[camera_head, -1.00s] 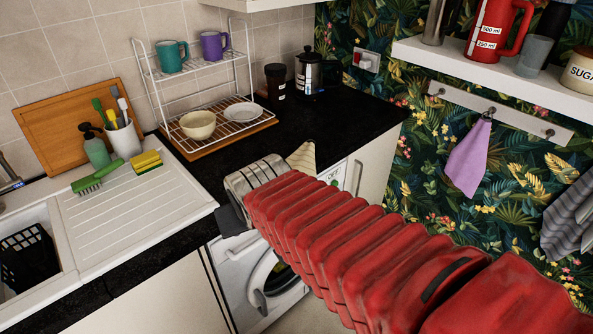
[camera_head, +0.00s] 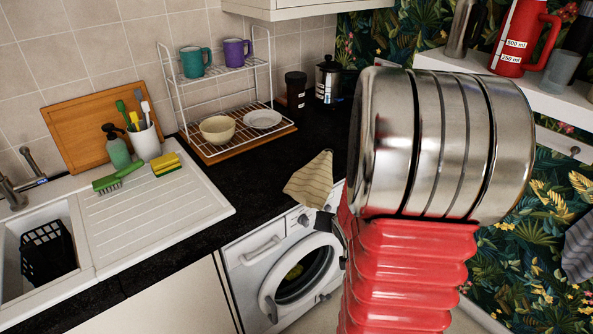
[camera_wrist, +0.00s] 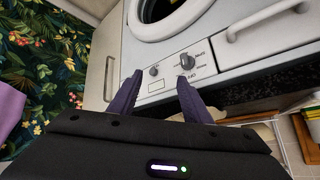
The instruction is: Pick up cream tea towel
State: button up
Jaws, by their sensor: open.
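The cream tea towel (camera_head: 309,180) has thin stripes. In the head view it hangs over the front edge of the dark worktop, above the washing machine's controls. My gripper shows in the wrist view (camera_wrist: 159,80) with two dark fingers apart and nothing between them. The fingers point at the washing machine's control panel. In the head view most of my gripper is hidden behind my red and steel arm, to the right of and below the towel. I cannot make out the towel for certain in the wrist view.
The washing machine (camera_head: 283,267) stands under the worktop. A wire rack (camera_head: 228,147) with mugs, a bowl and a plate stands behind the towel. The white drainer (camera_head: 150,218) is at left. A shelf (camera_head: 452,66) with a red jug is at upper right.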

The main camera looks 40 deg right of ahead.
jog(key=s+d+f+m+t, duration=0.2)
jog(key=d+f+m, duration=0.1)
jog(key=f, duration=0.3)
jog(key=m+t, duration=0.9)
jog(key=t, duration=0.1)
send_near(322, 195)
jog(key=s+f, duration=0.2)
jog(key=s, duration=0.1)
jog(key=shift+w+d+y, duration=0.2)
jog(key=shift+d+y, duration=0.1)
jog(key=shift+y, duration=0.1)
jog(key=x, duration=0.8)
jog(key=shift+w, duration=0.3)
jog(key=shift+r, duration=0.1)
jog(key=shift+x, duration=2.65)
